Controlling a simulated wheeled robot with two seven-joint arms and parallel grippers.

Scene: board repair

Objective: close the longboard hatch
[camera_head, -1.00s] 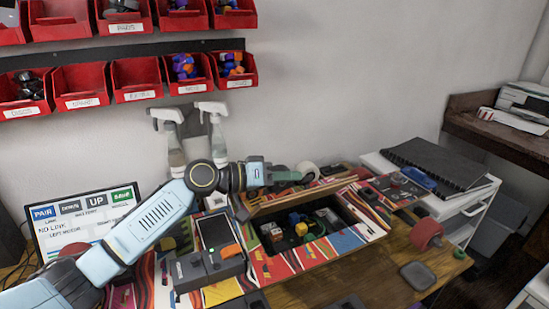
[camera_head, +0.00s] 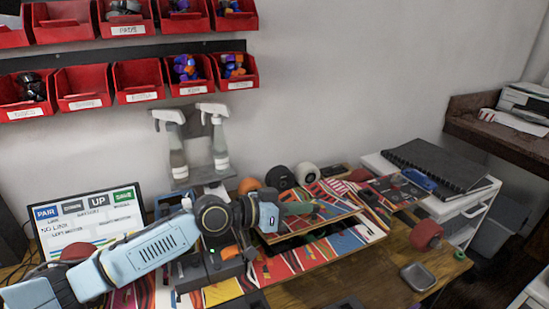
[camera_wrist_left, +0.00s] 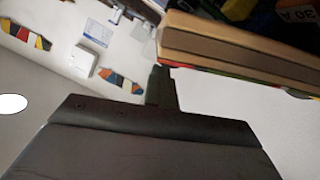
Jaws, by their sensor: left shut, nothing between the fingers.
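The longboard (camera_head: 222,293) lies on the workbench with a colourful patterned deck. Its hatch lid (camera_head: 335,192) has a wooden edge and a patterned top. It is tilted low over the compartment, and a dark gap (camera_head: 285,245) shows under its near edge. The compartment's contents are mostly hidden in the head view. My left gripper (camera_head: 312,209) is shut and empty, at the upper side of the lid; I cannot tell whether it touches. In the left wrist view, the fingers (camera_wrist_left: 162,86) are beside a thick wooden edge, probably the lid (camera_wrist_left: 235,50). My right gripper is not in view.
Two spray bottles (camera_head: 220,150) stand by the wall. A screen (camera_head: 90,222) is at left, and a grey device (camera_head: 205,270) lies left of the hatch. Wheels (camera_head: 280,178) sit behind the lid. A red wheel (camera_head: 427,235) and a grey dish (camera_head: 418,277) are at right.

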